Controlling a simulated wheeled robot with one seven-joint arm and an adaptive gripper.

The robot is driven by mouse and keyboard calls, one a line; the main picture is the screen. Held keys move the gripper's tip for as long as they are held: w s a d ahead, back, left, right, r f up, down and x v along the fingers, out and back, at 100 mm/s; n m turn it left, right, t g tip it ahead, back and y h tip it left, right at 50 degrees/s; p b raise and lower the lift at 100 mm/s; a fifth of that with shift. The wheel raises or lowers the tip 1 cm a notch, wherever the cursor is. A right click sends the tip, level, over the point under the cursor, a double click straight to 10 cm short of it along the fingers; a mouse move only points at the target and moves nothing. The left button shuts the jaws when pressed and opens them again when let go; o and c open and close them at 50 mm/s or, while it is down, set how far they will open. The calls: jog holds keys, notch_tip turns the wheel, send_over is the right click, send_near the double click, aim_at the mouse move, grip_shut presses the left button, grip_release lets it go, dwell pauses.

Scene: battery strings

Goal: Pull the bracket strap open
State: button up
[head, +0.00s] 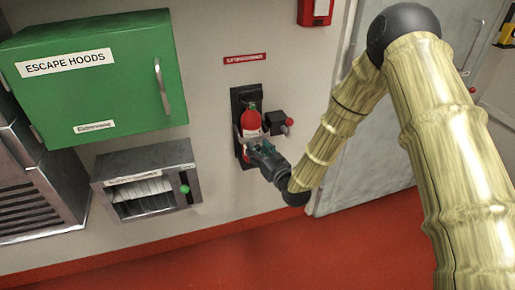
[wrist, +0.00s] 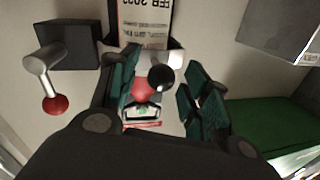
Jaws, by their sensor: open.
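A small red extinguisher (head: 250,121) stands upright in a black wall bracket (head: 236,96). A pale metal strap (wrist: 175,58) shows across it in the wrist view, beside a black ball knob (wrist: 161,78). The red body (wrist: 142,92) shows below the knob. My gripper (head: 254,149) is in front of the lower part of the extinguisher and hides some of it. In the wrist view my gripper (wrist: 165,92) has its teal fingers apart, with the knob between them. I cannot tell whether a finger touches the knob or strap.
A black box (head: 275,121) with a red-tipped lever (wrist: 42,72) sits close beside the bracket. A green escape hood cabinet (head: 95,90) and a grey slotted box (head: 150,207) are to the left. A grey door (head: 375,150) is to the right. The red floor is clear.

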jog(key=shift+w+a, duration=0.25)
jog(key=shift+w, duration=0.2)
grip_shut()
jog(key=shift+f, duration=0.1)
